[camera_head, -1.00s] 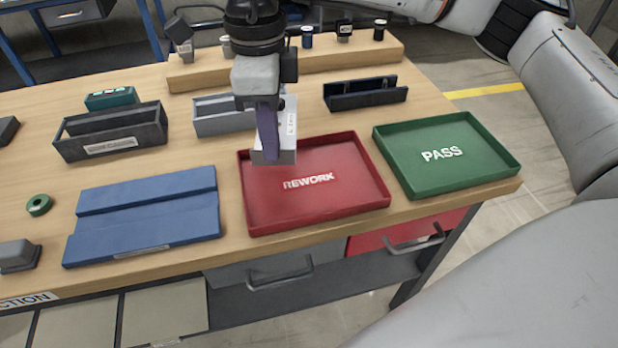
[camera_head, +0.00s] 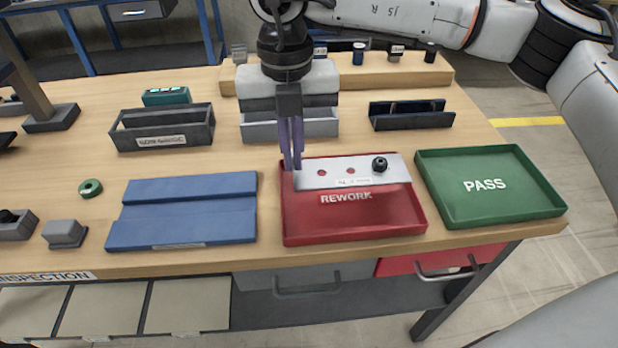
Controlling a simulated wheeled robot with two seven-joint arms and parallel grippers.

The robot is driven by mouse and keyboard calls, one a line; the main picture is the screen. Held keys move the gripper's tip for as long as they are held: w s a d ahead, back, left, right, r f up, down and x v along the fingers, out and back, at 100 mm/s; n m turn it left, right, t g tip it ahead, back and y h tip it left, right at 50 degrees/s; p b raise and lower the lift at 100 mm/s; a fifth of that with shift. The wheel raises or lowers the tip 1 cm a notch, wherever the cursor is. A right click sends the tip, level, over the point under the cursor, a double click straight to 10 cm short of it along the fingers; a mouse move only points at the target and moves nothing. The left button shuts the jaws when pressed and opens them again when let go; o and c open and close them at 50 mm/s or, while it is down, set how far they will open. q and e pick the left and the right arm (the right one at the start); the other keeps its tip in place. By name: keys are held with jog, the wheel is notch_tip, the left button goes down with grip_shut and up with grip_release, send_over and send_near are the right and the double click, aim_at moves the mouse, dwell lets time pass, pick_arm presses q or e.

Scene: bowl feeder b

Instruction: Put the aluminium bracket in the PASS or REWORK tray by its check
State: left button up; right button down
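The aluminium bracket (camera_head: 335,176) is a flat silver plate with two holes, a small label and a black knob at its right end. It lies flat over the back part of the red REWORK tray (camera_head: 355,228). Whether it touches the tray floor is hard to tell. My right gripper (camera_head: 292,166) points down at the bracket's left end, its purple fingers close together and seemingly shut on that end. The green PASS tray (camera_head: 520,206) is empty, to the right. My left gripper is not in view.
A blue grooved block (camera_head: 185,225) sits left of the REWORK tray. Behind are a dark labelled holder (camera_head: 160,140), a grey holder (camera_head: 258,130) and a black slotted holder (camera_head: 412,121). A wooden rack (camera_head: 430,75) with small parts stands at the back.

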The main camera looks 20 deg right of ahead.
notch_tip(320, 180, down, 6)
jog(key=shift+r+p, duration=0.25)
jog(key=shift+p, duration=0.05)
jog(key=shift+f+b, duration=0.65)
jog(key=shift+b, duration=0.1)
jog(key=c, duration=2.5)
grip_release()
jog(key=o, duration=0.5)
